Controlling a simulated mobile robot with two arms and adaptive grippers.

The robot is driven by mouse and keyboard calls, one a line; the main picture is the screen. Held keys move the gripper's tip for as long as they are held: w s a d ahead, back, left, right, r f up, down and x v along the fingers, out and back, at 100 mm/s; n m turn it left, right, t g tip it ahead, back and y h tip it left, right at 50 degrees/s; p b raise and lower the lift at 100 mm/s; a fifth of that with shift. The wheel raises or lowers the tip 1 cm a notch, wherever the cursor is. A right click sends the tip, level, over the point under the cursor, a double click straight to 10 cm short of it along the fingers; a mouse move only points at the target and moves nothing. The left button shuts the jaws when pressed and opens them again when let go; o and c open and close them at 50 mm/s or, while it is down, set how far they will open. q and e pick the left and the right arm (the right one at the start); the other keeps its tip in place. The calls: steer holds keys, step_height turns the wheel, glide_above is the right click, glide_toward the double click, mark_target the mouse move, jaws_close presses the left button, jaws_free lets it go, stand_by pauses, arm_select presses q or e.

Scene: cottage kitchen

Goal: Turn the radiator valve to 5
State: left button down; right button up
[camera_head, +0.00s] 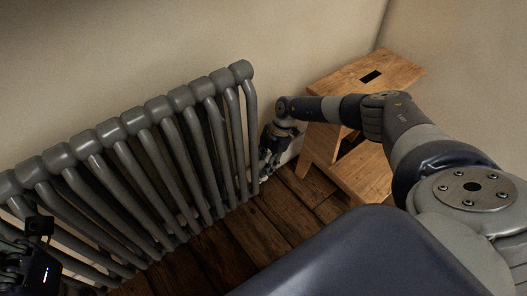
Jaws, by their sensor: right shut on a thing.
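The grey column radiator (125,165) stands along the wall from the left edge to the middle of the head view. My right arm reaches in from the right, and my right gripper (266,172) points down beside the radiator's right end, low near the floor. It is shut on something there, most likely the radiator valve. The valve and its number marks are hidden or too small to make out. My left gripper (20,268) shows only in part at the lower left corner, in front of the radiator; its fingers cannot be made out.
A wooden step stool (390,72) with a slot in its top stands right of the radiator, behind my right arm and close to it. The dark plank floor (255,240) is bare in front of the radiator. The plain wall (150,40) runs behind.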

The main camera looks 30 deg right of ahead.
steer(key=shift+m+t+p, duration=0.3)
steer(key=shift+m+p, duration=0.5)
steer(key=shift+p, duration=0.65)
steer(key=o, duration=1)
steer(key=shift+o, duration=0.2)
steer(key=v, duration=1.2)
steer(key=shift+a, duration=0.1)
